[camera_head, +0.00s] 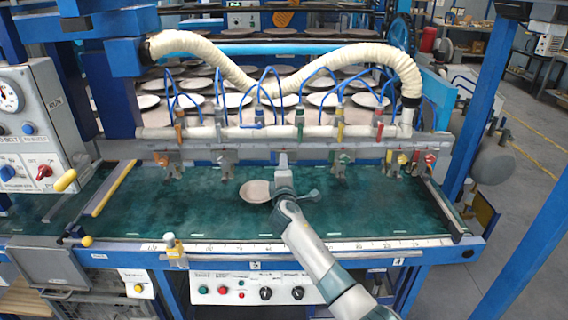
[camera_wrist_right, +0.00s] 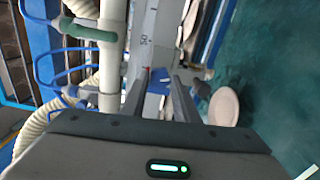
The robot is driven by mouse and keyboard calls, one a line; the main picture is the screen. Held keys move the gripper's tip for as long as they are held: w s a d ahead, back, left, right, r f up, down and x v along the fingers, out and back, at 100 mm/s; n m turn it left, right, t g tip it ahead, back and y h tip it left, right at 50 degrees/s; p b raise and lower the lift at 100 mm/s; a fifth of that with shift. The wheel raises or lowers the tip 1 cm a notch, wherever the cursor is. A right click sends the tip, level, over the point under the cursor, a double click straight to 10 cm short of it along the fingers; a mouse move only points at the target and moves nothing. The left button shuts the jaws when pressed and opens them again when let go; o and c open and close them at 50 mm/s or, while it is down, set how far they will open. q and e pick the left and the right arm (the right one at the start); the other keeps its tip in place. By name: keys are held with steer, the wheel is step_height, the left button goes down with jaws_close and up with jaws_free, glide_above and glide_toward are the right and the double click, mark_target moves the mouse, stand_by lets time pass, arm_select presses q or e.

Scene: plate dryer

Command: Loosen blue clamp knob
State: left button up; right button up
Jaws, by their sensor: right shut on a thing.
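My right gripper (camera_head: 282,160) reaches over the green bed to the row of clamps under the rail. In the right wrist view its two dark fingers (camera_wrist_right: 164,78) are closed around the blue clamp knob (camera_wrist_right: 160,83), beside the grey rail. In the head view the knob is hidden behind my gripper, so its turn angle cannot be told. My left gripper is in neither view.
A round pale plate (camera_head: 257,191) lies on the green bed (camera_head: 200,215), just left of my wrist. Other clamps (camera_head: 170,160) hang along the rail (camera_head: 230,157) on both sides. A cream hose (camera_head: 215,58) and thin blue tubes run above.

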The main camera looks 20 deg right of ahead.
steer(key=shift+n+p, duration=0.4)
steer(key=shift+n, duration=0.8)
steer(key=shift+f, duration=0.1)
steer(key=o, duration=1.1)
steer(key=shift+c, duration=0.2)
steer(key=shift+s, duration=0.15)
steer(key=b+v, duration=0.3)
steer(key=v, duration=1.4)
steer(key=shift+s, duration=0.1)
